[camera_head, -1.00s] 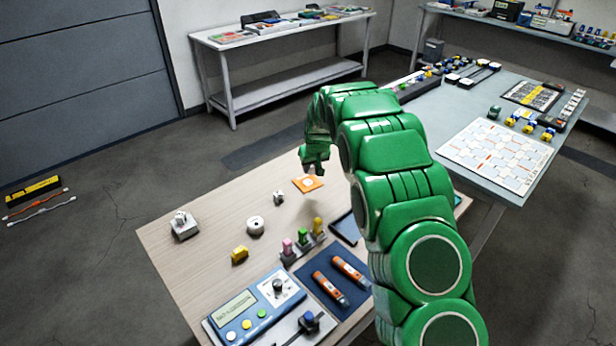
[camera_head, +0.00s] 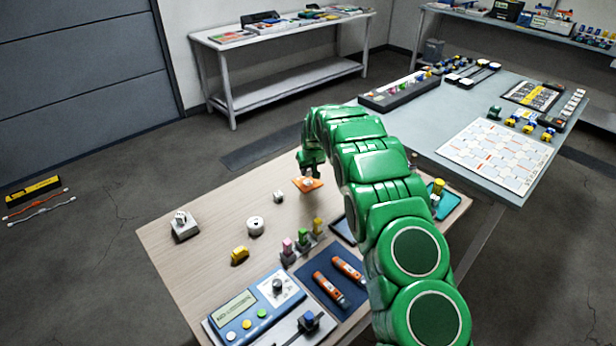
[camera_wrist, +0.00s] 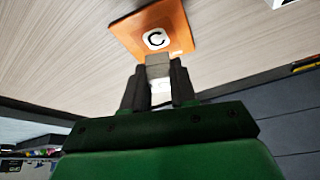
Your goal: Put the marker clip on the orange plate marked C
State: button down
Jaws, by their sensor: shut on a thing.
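The orange plate (camera_head: 307,184) lies at the far edge of the wooden table and looks slightly tilted. Its letter C shows on a white patch in the wrist view, where the plate (camera_wrist: 181,25) is just beyond my fingertips. My gripper (camera_wrist: 158,75) is shut on a small pale grey piece, taken as the marker clip (camera_wrist: 158,66); the fingers hide part of it. The clip overlaps the plate's near edge in the wrist view, and I cannot tell if they touch. In the head view my gripper (camera_head: 311,172) is right over the plate and the clip is hard to make out.
A white cube (camera_head: 278,197), a white ring (camera_head: 255,223) and a yellow piece (camera_head: 240,255) stand left of the plate. The left tabletop is mostly clear.

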aim_at(309, 173)
jog(key=shift+w+f, duration=0.3)
jog(key=shift+f, duration=1.55)
jog(key=shift+f, duration=0.15)
jog(key=c, duration=0.8)
grip_release()
jog(key=shift+s+r, duration=0.1)
jog(key=shift+r, duration=0.15)
jog(key=shift+v, duration=1.4)
jog(key=v, duration=0.9)
